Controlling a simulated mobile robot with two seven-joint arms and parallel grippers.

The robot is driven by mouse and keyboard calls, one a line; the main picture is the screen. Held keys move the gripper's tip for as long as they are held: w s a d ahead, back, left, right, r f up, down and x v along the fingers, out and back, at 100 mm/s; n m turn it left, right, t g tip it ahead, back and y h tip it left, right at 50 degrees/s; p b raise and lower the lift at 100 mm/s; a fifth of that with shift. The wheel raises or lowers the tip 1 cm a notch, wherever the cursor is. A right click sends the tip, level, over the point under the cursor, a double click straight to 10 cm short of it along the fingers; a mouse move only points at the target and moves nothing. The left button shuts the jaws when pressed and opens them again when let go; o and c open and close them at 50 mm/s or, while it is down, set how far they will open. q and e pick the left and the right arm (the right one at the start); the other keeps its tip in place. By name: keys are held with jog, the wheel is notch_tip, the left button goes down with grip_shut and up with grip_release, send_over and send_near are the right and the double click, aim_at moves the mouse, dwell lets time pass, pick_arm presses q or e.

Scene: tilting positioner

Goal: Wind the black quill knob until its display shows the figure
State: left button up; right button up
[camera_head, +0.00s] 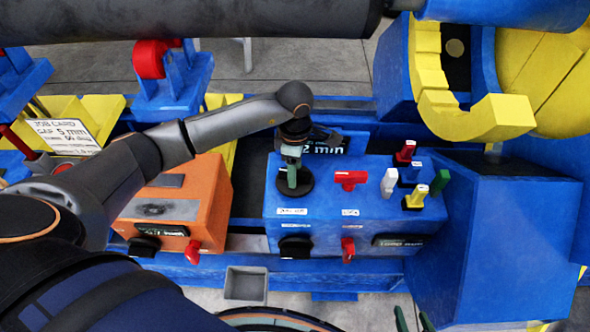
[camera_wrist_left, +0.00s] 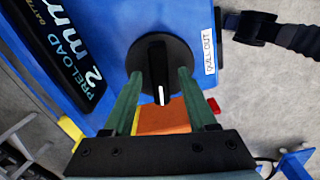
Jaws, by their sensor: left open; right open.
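The black quill knob (camera_head: 304,185) is a round disc on top of the blue console, partly hidden by my left gripper (camera_head: 291,180) in the head view. In the left wrist view the knob (camera_wrist_left: 160,48) has a raised bar with a white mark pointing down the picture. My open left fingers stand on either side of that bar, with gaps visible. A label (camera_wrist_left: 208,51) beside it reads "QUILL OUT". A black display (camera_wrist_left: 72,45) reads "PRELOAD" and "2 mm". In the head view this display (camera_head: 330,147) is partly covered by my arm. My right gripper (camera_head: 413,320) is open and empty at the bottom edge.
A red handle (camera_head: 350,178), a white peg (camera_head: 388,182) and red, yellow and green pegs stand right of the knob. An orange box (camera_head: 206,200) is on the left. A job card (camera_head: 62,135) reads "GAP 5 mm". Another black knob (camera_head: 295,247) is on the console front.

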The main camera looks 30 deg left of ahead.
pick_arm(q)
jog(key=shift+f, duration=0.35)
jog(key=shift+c, duration=0.4)
grip_shut()
